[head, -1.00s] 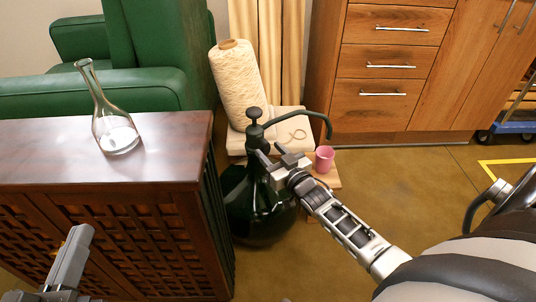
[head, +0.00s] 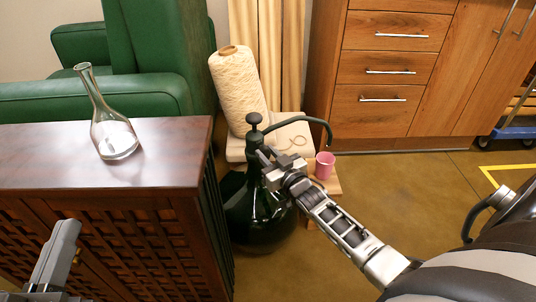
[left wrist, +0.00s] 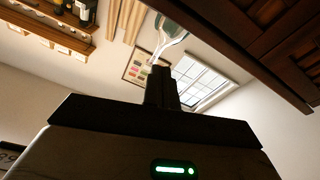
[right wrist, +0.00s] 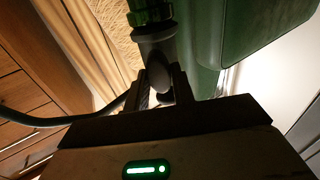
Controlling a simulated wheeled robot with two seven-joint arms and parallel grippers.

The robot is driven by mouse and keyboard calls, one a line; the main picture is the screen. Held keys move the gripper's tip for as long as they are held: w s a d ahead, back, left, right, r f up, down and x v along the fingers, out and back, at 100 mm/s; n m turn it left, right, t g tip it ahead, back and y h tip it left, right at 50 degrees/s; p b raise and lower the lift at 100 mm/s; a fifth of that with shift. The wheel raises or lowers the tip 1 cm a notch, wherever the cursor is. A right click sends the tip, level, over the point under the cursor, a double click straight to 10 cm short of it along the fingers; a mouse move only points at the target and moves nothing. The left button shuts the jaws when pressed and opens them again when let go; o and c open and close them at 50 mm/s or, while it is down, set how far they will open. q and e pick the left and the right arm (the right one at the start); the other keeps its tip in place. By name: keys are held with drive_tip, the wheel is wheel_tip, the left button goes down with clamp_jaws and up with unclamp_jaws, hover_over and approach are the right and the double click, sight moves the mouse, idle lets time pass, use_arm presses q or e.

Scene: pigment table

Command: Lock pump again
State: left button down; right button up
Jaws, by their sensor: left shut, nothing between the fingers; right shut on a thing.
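The pump (head: 255,141) has a black knob on top and a dark curved hose. It stands upright in the neck of a big dark green glass bottle (head: 262,225) on the floor. My right gripper (head: 266,160) reaches in from the right and is shut on a part of the pump below the knob. In the right wrist view a grey pump part (right wrist: 158,52) with a green ring above sits at the fingertips; the exact grip is dark and partly hidden. My left gripper (head: 66,240) is shut and empty, in front of the wooden cabinet.
A glass flask (head: 114,137) stands on the dark wooden cabinet (head: 40,160) at the left. Behind the pump are a cream yarn cone (head: 238,90) and a pink cup (head: 325,165) on a low stand. A green armchair (head: 150,60) is behind.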

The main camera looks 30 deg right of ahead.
drive_tip(key=shift+n+p, duration=0.45)
drive_tip(key=shift+n, duration=0.75)
drive_tip(key=n, duration=0.2)
drive_tip(key=shift+a+n, duration=0.1)
drive_tip(key=shift+n, duration=0.2)
drive_tip(key=shift+f+n+p, duration=0.1)
drive_tip(key=shift+n+p, duration=0.25)
drive_tip(key=shift+n, duration=0.65)
drive_tip(key=n, duration=0.2)
drive_tip(key=shift+a+n, duration=0.1)
drive_tip(key=shift+n, duration=0.2)
use_arm(q)
drive_tip(key=shift+b, duration=0.9)
use_arm(e)
drive_tip(key=n, duration=0.8)
drive_tip(key=shift+f, duration=0.25)
